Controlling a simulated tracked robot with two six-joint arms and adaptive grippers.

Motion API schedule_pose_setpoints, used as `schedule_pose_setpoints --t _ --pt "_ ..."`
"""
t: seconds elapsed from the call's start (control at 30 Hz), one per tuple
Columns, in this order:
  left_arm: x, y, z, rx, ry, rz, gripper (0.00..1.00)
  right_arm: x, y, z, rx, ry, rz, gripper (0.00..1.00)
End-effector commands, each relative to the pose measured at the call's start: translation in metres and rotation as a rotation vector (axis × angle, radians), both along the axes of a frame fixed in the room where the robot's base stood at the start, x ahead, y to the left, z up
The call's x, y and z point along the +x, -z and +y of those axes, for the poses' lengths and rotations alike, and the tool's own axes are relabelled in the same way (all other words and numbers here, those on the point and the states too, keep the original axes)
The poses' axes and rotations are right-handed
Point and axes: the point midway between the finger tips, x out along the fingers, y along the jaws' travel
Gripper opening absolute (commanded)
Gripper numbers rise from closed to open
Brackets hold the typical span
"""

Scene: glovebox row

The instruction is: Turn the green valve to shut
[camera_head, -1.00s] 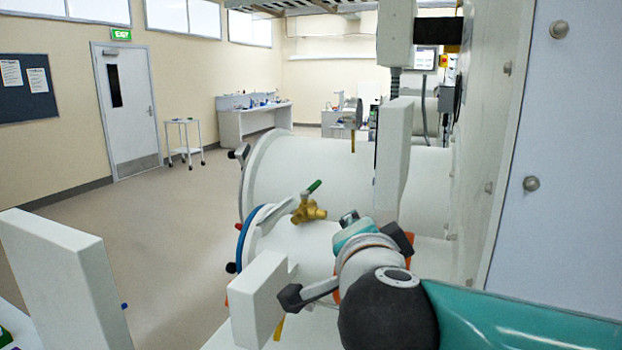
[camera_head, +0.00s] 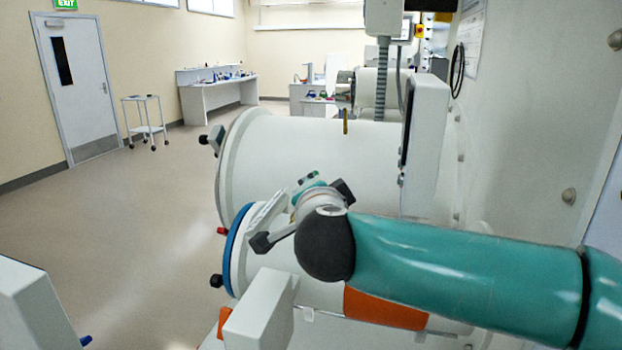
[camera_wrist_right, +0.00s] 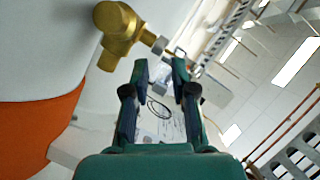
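The brass valve (camera_wrist_right: 118,35) is at the upper left of the right wrist view, its stem pointing right toward my fingertips. I cannot clearly make out its green lever there. In the head view my right arm covers the brass body; a small green piece shows just beyond my wrist, and I cannot tell whether it is the lever. My right gripper (camera_wrist_right: 160,72) is open, its two fingers apart just below and right of the stem end. My left gripper is not in view.
A large white cylinder (camera_head: 300,150) lies behind my right arm. A blue ring (camera_head: 233,245) rims the nearer cylinder, above an orange band (camera_head: 385,308). A white upright panel (camera_head: 425,145) stands right of them. Open floor (camera_head: 130,240) lies to the left.

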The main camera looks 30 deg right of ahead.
Motion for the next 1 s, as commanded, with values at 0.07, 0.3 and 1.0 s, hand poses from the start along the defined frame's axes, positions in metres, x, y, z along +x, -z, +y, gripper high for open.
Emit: schedule_pose_setpoints --t 0.07,0.3,1.0 --pt "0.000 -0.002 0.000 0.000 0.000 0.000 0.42 0.016 0.004 -0.010 -0.001 0.005 0.004 0.26" --pt "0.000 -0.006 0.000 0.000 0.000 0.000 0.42 0.053 0.014 -0.032 0.001 0.000 0.003 0.26" --pt "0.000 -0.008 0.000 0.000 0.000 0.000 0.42 0.074 0.019 -0.040 0.000 -0.006 0.000 0.02"
